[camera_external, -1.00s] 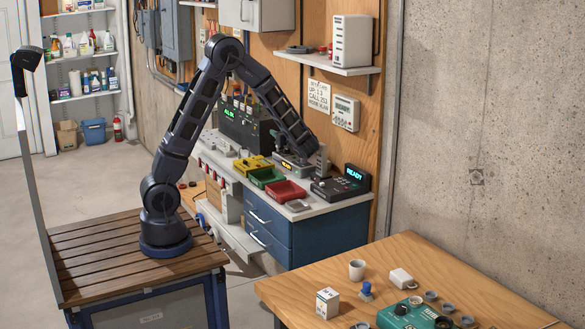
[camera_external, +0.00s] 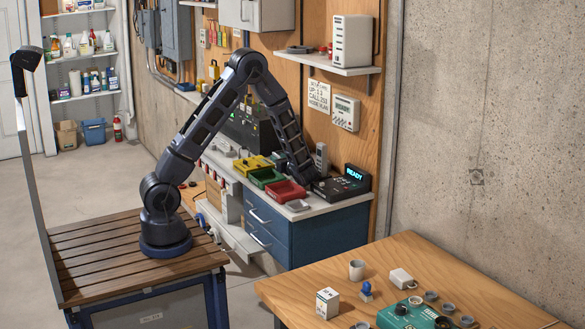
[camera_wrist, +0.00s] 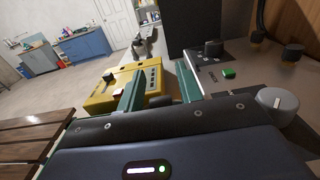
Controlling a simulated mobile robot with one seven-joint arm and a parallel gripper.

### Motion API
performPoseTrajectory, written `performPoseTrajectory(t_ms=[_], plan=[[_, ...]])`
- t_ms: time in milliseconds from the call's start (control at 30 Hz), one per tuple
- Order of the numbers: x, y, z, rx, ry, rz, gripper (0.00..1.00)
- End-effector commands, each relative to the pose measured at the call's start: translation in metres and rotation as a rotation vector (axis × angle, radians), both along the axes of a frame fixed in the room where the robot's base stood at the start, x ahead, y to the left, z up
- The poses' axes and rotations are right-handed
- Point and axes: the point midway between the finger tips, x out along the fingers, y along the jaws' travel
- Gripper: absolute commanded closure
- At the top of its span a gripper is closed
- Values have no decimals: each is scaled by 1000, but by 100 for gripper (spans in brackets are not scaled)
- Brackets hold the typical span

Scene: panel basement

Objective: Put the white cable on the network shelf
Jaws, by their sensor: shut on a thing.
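My gripper (camera_wrist: 160,88) has two teal fingers, apart from each other, in the wrist view. What is between them cannot be made out; a yellow device lies behind. In the external view my gripper is low over the back right of the workbench, mostly hidden by my forearm, close to a grey upright object (camera_external: 320,158). I cannot pick out the white cable for certain in either view. The wall shelf (camera_external: 338,70), likely the network shelf, holds a white upright box (camera_external: 351,42), a dark flat item (camera_external: 298,49) and small red items. It is above and right of my gripper.
The workbench (camera_external: 325,206) holds yellow, green and red bins (camera_external: 285,190) and a console (camera_external: 340,185) reading READY. A flat pale item (camera_external: 297,205) lies at its front edge. In the wrist view the yellow device (camera_wrist: 100,101) and a dark box (camera_wrist: 195,25) are close by.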

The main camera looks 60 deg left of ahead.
Motion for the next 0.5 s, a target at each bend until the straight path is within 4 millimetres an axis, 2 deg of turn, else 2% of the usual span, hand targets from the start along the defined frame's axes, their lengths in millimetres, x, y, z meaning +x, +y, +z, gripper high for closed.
performPoseTrajectory(t_ms=[200,233,300,500], plan=[[0,0,0,0,0,0,100],[0,0,0,0,0,0,59],[0,0,0,0,0,0,45],[0,0,0,0,0,0,43]])
